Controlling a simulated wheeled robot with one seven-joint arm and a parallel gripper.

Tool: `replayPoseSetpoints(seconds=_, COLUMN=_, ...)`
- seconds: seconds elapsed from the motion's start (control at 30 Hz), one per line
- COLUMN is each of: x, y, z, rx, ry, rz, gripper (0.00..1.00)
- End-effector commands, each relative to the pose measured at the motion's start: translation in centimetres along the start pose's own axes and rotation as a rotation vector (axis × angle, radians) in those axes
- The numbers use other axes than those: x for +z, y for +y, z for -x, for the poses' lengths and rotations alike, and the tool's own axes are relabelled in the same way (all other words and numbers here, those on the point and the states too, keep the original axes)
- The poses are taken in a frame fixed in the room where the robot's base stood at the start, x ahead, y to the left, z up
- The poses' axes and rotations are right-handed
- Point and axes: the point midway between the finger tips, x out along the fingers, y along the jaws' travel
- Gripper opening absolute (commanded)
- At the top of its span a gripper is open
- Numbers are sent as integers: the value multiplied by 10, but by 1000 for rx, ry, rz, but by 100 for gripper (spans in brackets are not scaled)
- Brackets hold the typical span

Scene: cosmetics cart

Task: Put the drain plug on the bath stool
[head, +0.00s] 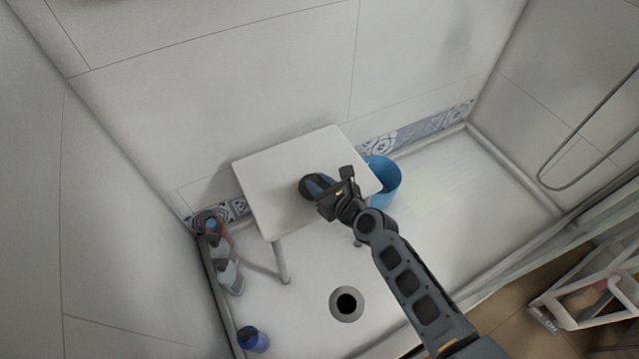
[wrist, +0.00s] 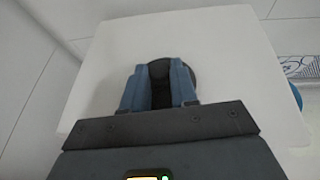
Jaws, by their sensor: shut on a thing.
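The bath stool (head: 270,180) is white with a flat square top and stands against the back wall of the shower tray. Its top also fills much of the wrist view (wrist: 235,50). The drain plug (head: 309,186) is a dark round piece. My gripper (head: 322,184) is over the stool top and shut on the plug. In the wrist view the plug (wrist: 160,82) sits between the blue fingers, partly hidden by them. It appears at or just above the stool top; I cannot tell if it touches.
A blue bucket (head: 385,180) stands right of the stool. Several bottles (head: 226,262) line the left edge, and a blue bottle (head: 252,339) stands at the front left. A round drain with a dark opening (head: 347,304) is in front. The tray's right side is clear.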

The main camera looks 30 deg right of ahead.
Motion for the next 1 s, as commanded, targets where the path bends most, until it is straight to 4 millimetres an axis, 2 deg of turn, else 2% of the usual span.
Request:
replayPoseSetpoints(seconds=0.03, x=-2, y=0, z=-1, rx=0, ry=0, rz=0, gripper=29)
replayPoseSetpoints(seconds=0.3, x=-1, y=0, z=0, rx=0, ry=0, rz=0, gripper=53)
replayPoseSetpoints(seconds=0.63, x=3, y=0, z=3, rx=-1, ry=1, rz=0, gripper=53)
replayPoseSetpoints(seconds=0.77, x=2, y=0, z=22, rx=-2, ry=1, rz=-2, gripper=53)
replayPoseSetpoints(seconds=1.0, x=2, y=0, z=72, rx=-2, ry=1, rz=-2, gripper=53)
